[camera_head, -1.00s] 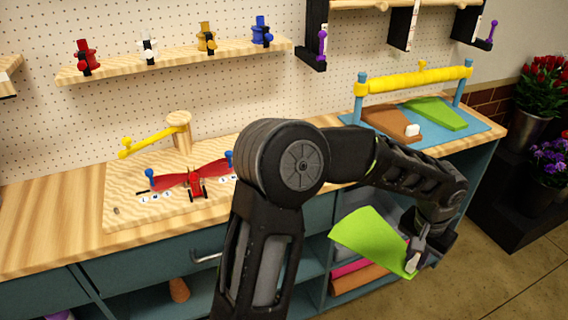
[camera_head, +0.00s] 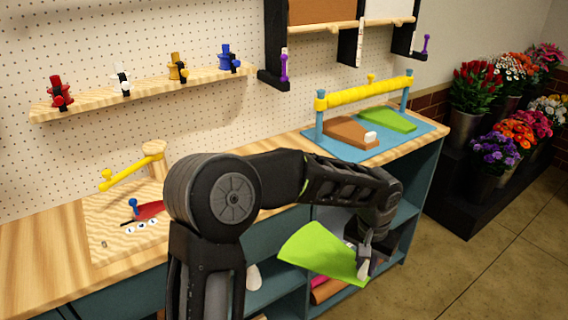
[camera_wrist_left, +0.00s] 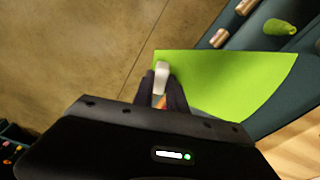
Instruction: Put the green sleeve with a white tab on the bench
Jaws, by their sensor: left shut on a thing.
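The green sleeve (camera_head: 318,252) is a bright green flat sheet with a white tab (camera_wrist_left: 161,76). My left gripper (camera_head: 364,262) is shut on it near the tab end and holds it in the air in front of the shelves under the bench. The sleeve also shows in the left wrist view (camera_wrist_left: 225,82), spreading to the right of the fingers. The wooden bench top (camera_head: 40,238) is above and behind the sleeve, partly hidden by my left arm. My right gripper is not in view.
A blue mat (camera_head: 424,128) on the bench's right part bears a brown sleeve (camera_head: 345,131), another green sleeve (camera_head: 388,120) and a yellow bar (camera_head: 370,89) on posts. A yellow arm (camera_head: 130,172) stands at left. Flower buckets (camera_head: 490,155) stand at far right.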

